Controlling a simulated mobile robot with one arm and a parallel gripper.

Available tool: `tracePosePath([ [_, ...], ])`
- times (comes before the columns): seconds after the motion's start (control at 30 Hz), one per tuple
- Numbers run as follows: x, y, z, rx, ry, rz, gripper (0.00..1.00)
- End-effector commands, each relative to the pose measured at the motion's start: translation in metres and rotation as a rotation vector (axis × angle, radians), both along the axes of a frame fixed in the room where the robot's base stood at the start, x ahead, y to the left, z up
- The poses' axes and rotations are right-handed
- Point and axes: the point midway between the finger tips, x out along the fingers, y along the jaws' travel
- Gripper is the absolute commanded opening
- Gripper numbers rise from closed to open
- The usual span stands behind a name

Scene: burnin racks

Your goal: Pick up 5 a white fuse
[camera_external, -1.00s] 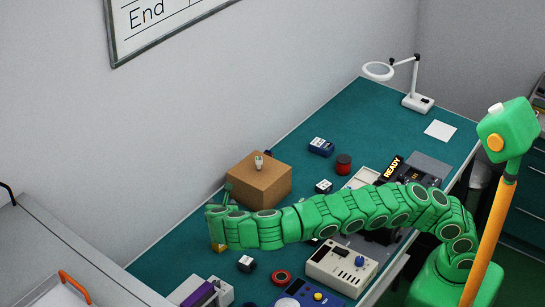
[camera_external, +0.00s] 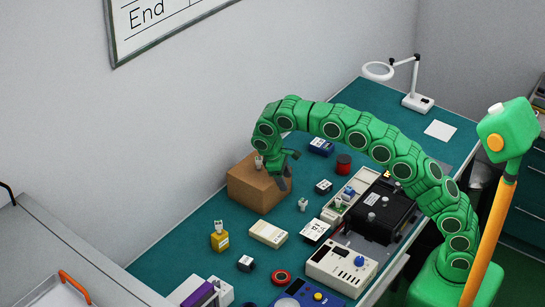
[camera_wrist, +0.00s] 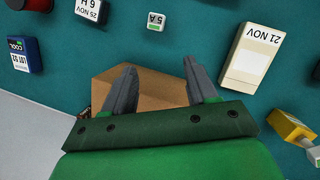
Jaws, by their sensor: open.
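Another small pale piece (camera_external: 259,160) is on top of a cardboard box (camera_external: 254,193), beside my gripper. A white piece (camera_external: 218,226) is on a yellow block (camera_external: 220,242). My gripper (camera_external: 286,172) is open and points down at the right side of the cardboard box.
A cream box (camera_external: 268,233), a dark labelled block (camera_external: 323,186), a red-and-black spool (camera_external: 344,164) and a blue block (camera_external: 320,146) are around the fuse. A black unit (camera_external: 383,210) and a cream meter (camera_external: 341,264) stand to the right. Green bench (camera_external: 245,228) shows between them.

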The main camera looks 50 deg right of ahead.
Motion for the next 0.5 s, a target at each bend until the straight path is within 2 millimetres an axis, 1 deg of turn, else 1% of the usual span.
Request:
tracePosePath([
  [0.03, -0.006, -0.012, -0.001, 0.047, 0.007, -0.117, 0.57],
  [0.1, -0.015, -0.024, -0.003, 0.113, 0.024, -0.292, 0.57],
  [0.23, -0.029, -0.039, 0.002, 0.231, 0.076, -0.617, 0.57],
  [0.37, -0.04, -0.051, 0.014, 0.342, 0.165, -0.936, 0.57],
  [0.4, -0.043, -0.053, 0.019, 0.375, 0.202, -1.032, 0.57],
  [0.47, -0.046, -0.057, 0.029, 0.423, 0.26, -1.17, 0.57],
  [0.5, -0.047, -0.06, 0.036, 0.452, 0.3, -1.253, 0.57],
])
